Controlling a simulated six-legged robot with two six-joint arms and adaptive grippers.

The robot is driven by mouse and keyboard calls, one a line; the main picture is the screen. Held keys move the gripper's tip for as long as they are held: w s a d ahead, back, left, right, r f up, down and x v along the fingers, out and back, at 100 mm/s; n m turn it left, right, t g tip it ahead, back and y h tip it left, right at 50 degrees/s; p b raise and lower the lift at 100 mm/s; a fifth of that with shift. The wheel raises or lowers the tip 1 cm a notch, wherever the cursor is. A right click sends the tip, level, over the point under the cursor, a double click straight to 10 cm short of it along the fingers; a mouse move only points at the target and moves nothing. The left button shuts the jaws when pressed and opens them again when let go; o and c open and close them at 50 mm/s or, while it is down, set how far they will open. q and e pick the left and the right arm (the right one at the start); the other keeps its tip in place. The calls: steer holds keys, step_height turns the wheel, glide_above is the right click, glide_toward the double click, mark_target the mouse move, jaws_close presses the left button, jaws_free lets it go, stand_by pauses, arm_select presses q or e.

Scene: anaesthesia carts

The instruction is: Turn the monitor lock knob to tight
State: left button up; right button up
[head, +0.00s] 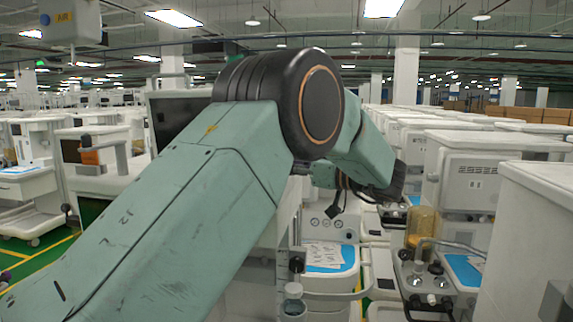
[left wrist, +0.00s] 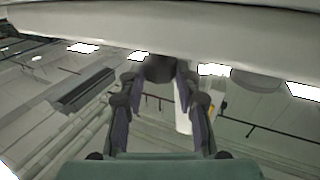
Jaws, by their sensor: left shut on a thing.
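In the left wrist view my left gripper (left wrist: 160,88) points at the underside of a long pale housing. Its two fingers are shut on a dark round knob (left wrist: 160,68), one finger on each side. I take this for the monitor lock knob; its marking and turn angle cannot be read. In the head view my green left arm crosses the middle and covers part of a dark-screened monitor (head: 172,122). The knob cannot be made out there, and I cannot clearly see the left fingertips. My right gripper is in neither view.
White anaesthesia carts stand in rows on both sides. A cart (head: 468,172) at the right has an amber canister (head: 423,228) and small knobs near it. Blue-lined work trays (head: 330,258) lie below my arm. Green floor (head: 45,262) shows at the left.

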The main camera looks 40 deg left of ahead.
arm_select(q)
steer(key=shift+t, duration=0.3)
steer(key=shift+s+m+t, duration=0.15)
steer(key=shift+m+t, duration=0.55)
steer(key=shift+t, duration=0.3)
steer(key=shift+s+m+t, duration=0.15)
steer(key=shift+m+t, duration=0.55)
steer(key=shift+t, duration=0.3)
steer(key=o, duration=1.2)
steer(key=shift+d, duration=0.1)
steer(key=shift+c, duration=0.2)
steer(key=s+d, duration=0.1)
steer(key=d, duration=0.6)
steer(key=shift+s+d, duration=0.15)
